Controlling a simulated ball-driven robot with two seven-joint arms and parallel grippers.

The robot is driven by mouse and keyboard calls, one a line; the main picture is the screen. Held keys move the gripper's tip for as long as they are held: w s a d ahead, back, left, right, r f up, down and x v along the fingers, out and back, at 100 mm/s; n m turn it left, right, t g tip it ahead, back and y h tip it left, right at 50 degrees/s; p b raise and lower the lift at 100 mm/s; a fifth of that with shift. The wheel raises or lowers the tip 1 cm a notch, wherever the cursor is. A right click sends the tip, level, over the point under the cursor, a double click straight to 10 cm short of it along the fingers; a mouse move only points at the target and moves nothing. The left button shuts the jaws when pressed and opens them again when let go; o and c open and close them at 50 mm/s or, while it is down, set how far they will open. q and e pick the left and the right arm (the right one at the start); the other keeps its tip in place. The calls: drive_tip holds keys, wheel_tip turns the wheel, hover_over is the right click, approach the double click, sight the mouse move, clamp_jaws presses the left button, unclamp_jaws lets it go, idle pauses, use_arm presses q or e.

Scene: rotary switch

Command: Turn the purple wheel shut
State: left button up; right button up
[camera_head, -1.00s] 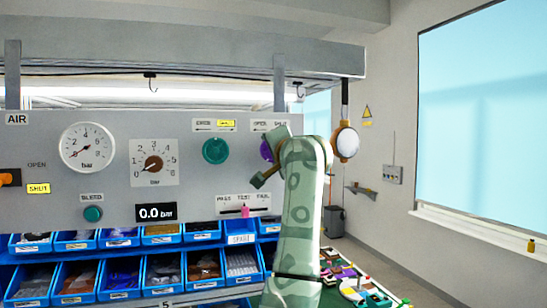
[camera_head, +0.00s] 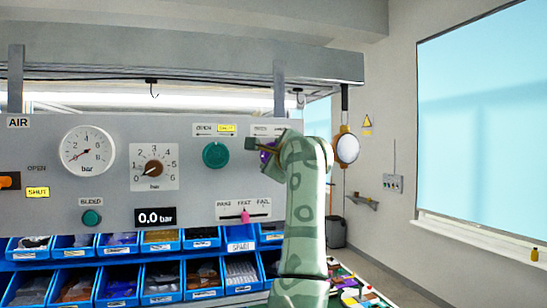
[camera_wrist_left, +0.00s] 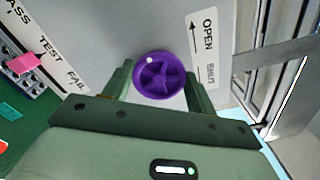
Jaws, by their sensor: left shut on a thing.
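The purple wheel (camera_wrist_left: 160,75) is a round, spoked knob on the grey panel. In the left wrist view it sits between the two fingers of my left gripper (camera_wrist_left: 158,84), which is shut on it. In the head view only a small part of the purple wheel (camera_head: 266,154) shows beside my left gripper (camera_head: 262,150); the hand and forearm hide the rest. The OPEN/SHUT label (camera_wrist_left: 206,48) beside the wheel is white with an arrow, and neither word is lit yellow. My right gripper is not in view.
A green wheel (camera_head: 215,155) is left of the purple one, with SHUT lit yellow above it. A pink slider (camera_head: 245,216) sits below on the PASS/TEST/FAIL plate. Blue bins (camera_head: 120,280) line the bottom. A round lamp-like disc (camera_head: 347,147) hangs at right.

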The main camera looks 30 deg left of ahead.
use_arm(q)
drive_tip(key=m, duration=1.8)
drive_tip(key=shift+w+d+f, duration=0.15)
drive_tip(key=shift+w+f, duration=0.1)
drive_tip(key=shift+m, duration=0.4)
drive_tip(key=o, duration=1)
drive_tip(key=shift+r, duration=0.15)
